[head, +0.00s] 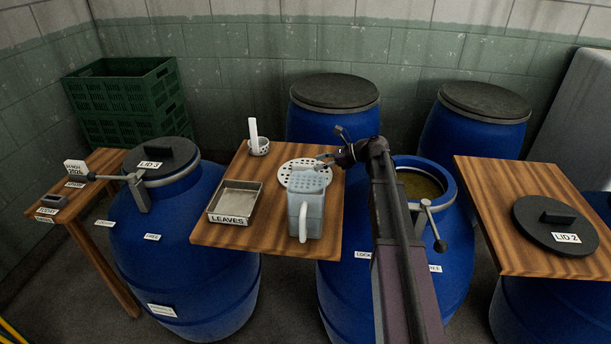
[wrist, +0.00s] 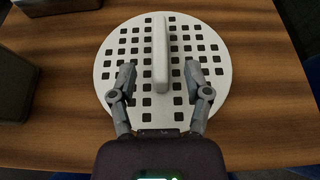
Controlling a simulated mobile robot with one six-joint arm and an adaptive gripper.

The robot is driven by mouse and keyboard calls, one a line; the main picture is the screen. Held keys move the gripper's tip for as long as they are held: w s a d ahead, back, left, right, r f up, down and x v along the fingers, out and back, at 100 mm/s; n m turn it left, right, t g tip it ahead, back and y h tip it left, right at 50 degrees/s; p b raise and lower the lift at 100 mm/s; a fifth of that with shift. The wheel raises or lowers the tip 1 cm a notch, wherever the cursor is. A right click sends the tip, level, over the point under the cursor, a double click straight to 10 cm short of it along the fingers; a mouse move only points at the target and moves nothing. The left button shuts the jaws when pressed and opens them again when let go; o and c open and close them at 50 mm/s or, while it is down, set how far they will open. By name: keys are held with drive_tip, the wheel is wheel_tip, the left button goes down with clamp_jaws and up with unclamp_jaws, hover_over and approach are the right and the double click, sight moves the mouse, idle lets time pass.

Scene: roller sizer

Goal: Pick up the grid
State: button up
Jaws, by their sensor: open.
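The grid (head: 291,172) is a pale round plate with rows of square holes. It lies flat on the wooden table board (head: 215,168) in the head view, partly hidden by the jug and my gripper. In the wrist view the grid (wrist: 118,75) shows a raised bar handle (wrist: 160,52) across its middle. My gripper (wrist: 160,76) is open over the near half of the grid, with one finger on each side of the handle's near end and a gap on both sides. My gripper (head: 323,160) comes in from the right in the head view.
A grey-blue jug (head: 307,213) stands just in front of the grid. A metal tray labelled LEAVES (head: 235,219) lies to its left, and a small cup (head: 259,148) with a white upright piece stands behind. An open blue barrel (head: 452,250) is to the right.

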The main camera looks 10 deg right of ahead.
sight(308, 165)
drive_tip(key=shift+b+x, duration=1.1)
drive_tip(key=shift+x, duration=1.6)
clamp_jaws()
